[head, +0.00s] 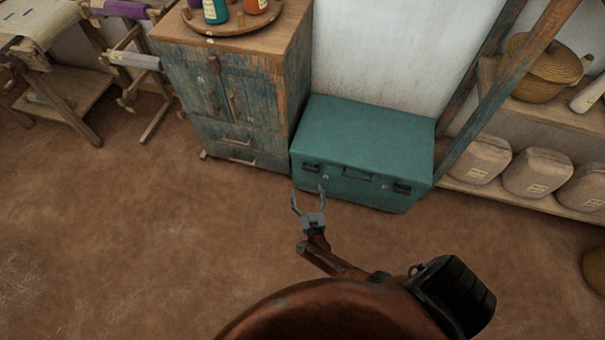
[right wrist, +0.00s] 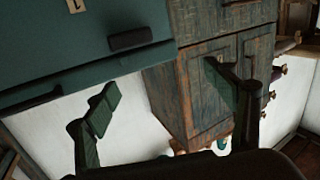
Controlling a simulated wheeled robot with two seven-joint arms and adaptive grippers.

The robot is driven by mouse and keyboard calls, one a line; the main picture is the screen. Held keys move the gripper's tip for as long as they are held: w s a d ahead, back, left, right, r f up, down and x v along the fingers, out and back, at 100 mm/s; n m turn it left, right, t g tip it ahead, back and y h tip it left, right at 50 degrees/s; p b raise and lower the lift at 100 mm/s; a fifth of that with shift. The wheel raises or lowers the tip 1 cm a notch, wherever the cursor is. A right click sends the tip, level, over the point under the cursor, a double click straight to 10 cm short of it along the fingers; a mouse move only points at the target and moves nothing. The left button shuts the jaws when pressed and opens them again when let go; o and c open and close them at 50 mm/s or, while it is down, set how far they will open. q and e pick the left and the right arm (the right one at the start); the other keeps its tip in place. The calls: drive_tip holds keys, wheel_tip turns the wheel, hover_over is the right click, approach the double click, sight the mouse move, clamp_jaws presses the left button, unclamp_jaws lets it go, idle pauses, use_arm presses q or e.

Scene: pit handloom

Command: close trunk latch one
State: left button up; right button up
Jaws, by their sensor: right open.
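The teal trunk (head: 365,135) stands against the white wall with its lid down. Its front has a dark latch at the left (head: 312,167), another latch at the right (head: 402,188) and a handle (head: 357,174) between them. In the right wrist view the trunk fills the upper left, with a dark latch (right wrist: 130,39) near a small tag marked 1 (right wrist: 75,5). I cannot tell whether that latch is fastened. My right gripper (head: 308,190) is open and empty, just in front of the trunk's left latch, apparently not touching it. My left gripper is out of view.
A worn blue wooden cabinet (head: 235,105) stands close beside the trunk's left side. A shelf rack (head: 520,195) with wrapped bundles is at the right. A wooden frame (head: 60,85) stands at far left. The brown floor in front is clear.

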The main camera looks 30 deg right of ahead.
sight(310, 171)
use_arm(q)
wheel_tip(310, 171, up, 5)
drive_tip(key=b, duration=0.9)
use_arm(e)
drive_tip(key=w+d+f+m+g+h, duration=0.1)
drive_tip(key=w+d+m+h, duration=0.1)
drive_tip(key=w, duration=0.1)
drive_tip(key=w+d+f+m+g+h+b, duration=0.1)
drive_tip(key=w+d+m+g+h, duration=0.1)
drive_tip(key=w+d, duration=0.1)
drive_tip(key=w+d+f+m+g+h+b, duration=0.1)
drive_tip(key=w+d+f+m+h, duration=0.1)
drive_tip(key=h, duration=0.1)
drive_tip(key=shift+w+d+f+g, duration=0.1)
drive_tip(key=shift+w+d+g, duration=0.2)
drive_tip(key=shift+w, duration=0.1)
drive_tip(key=shift+w+d, duration=0.25)
drive_tip(key=shift+d, duration=0.05)
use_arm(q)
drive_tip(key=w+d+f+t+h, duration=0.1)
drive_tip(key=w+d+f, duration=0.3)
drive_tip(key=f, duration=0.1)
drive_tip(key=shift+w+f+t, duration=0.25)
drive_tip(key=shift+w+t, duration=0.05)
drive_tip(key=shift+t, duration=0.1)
use_arm(e)
drive_tip(key=shift+c, duration=0.3)
